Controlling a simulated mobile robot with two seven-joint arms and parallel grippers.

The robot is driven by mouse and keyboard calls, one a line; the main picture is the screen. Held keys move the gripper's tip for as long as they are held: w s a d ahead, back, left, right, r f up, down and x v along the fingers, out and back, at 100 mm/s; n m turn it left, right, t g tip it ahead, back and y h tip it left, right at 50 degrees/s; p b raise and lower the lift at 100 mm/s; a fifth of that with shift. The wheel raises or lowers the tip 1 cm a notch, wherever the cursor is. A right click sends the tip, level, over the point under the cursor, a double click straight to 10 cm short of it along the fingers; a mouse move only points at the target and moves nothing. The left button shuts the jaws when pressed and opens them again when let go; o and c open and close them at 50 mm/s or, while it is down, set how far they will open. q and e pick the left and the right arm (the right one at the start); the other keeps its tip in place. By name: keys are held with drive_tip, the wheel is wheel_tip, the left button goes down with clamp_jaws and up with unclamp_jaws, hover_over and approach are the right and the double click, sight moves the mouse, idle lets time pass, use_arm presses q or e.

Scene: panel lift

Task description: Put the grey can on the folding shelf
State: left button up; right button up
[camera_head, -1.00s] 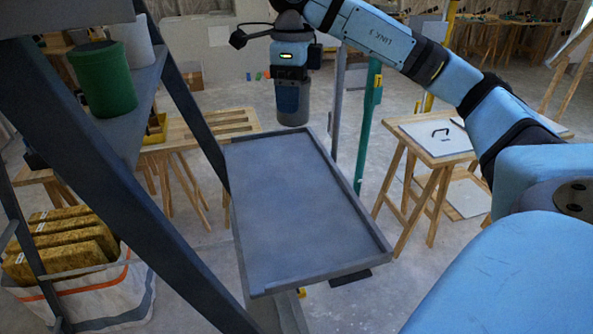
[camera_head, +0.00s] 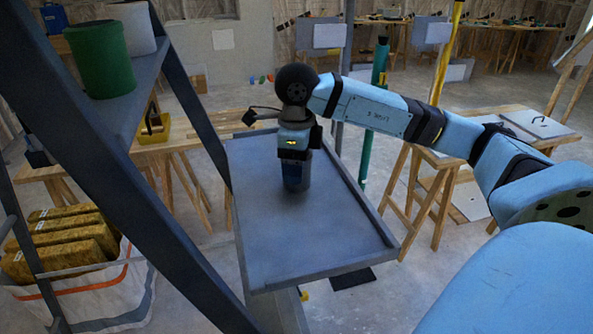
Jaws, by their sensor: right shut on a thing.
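The folding shelf (camera_head: 310,240) is a grey panel with a low raised rim, lying open in the middle of the view. My right gripper (camera_head: 296,178) points down over the far part of this shelf and is shut on the grey can (camera_head: 305,176). The can is upright and mostly hidden by the blue gripper. Its lower end appears close to the shelf surface, but I cannot tell whether it touches. My left gripper is not in view.
A dark frame post (camera_head: 130,190) stands left of the shelf. A green can (camera_head: 101,60) and a pale can (camera_head: 133,27) stand on a ledge at upper left. The near part of the shelf is bare. Wooden tables stand behind and to the right.

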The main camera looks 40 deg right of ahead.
drive_tip(key=shift+f, duration=0.95)
drive_tip(key=o, duration=1)
drive_tip(key=shift+f, duration=0.15)
wheel_tip(320, 180, up, 12)
drive_tip(key=shift+d+r+p, duration=0.1)
drive_tip(key=shift+r+p, duration=0.1)
drive_tip(key=shift+p, duration=0.15)
